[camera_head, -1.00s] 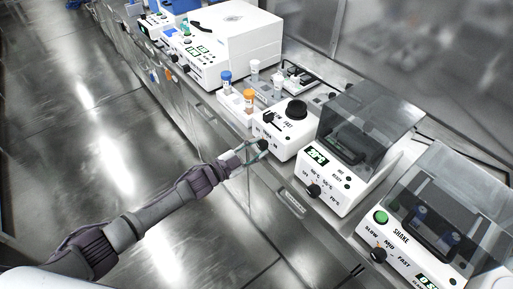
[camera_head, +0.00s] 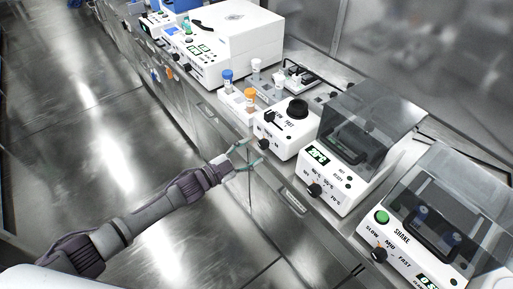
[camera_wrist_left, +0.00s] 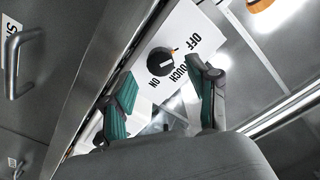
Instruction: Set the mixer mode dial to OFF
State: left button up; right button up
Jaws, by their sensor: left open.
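The mixer (camera_head: 289,138) is a small white box with a black round top and a black mode dial (camera_head: 264,144) on its front. In the left wrist view the dial (camera_wrist_left: 160,62) is a black knob with a pale line across it and an orange mark at its edge. The labels OFF, TOUCH and ON stand around it, OFF at the upper right. I cannot tell for sure which label the dial points at. My left gripper (camera_head: 252,155) is open and empty, a little in front of the dial, its green-padded fingers apart from it. My right gripper is not in view.
A heater with a dark lid (camera_head: 345,160) and a shaker (camera_head: 425,235) stand to the mixer's right. Orange-capped (camera_head: 249,95) and blue-capped (camera_head: 227,76) tubes stand behind it to the left. A large white machine (camera_head: 235,40) is farther back. The floor in front is free.

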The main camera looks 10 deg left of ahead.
pick_arm(q)
jog(key=v, duration=0.9)
jog(key=s+a+f+n+g+y, duration=0.1)
jog(key=s+a+f+n+y, duration=0.25)
jog(key=f, duration=0.65)
jog(key=s+a+f+n+g+y, duration=0.1)
jog(key=s+a+f+n+y, duration=0.2)
jog(key=f, duration=0.6)
jog(key=s+a+f+n+g+y, duration=0.1)
jog(key=s+a+f+n+y, duration=0.2)
jog(key=f, duration=0.7)
jog(key=s+f+n+g+y, duration=0.1)
jog(key=s+f+g, duration=0.2)
jog(key=s, duration=0.8)
jog(key=s+d+f+n+g+y, duration=0.1)
jog(key=s+f+g, duration=0.2)
jog(key=s+f, duration=0.4)
jog(key=s+d+f+n+g+y, duration=0.1)
jog(key=s+f, duration=0.4)
jog(key=s, duration=1.2)
jog(key=shift+s+f+n+g, duration=0.25)
jog(key=shift+f+n+g, duration=0.15)
jog(key=shift+g, duration=0.6)
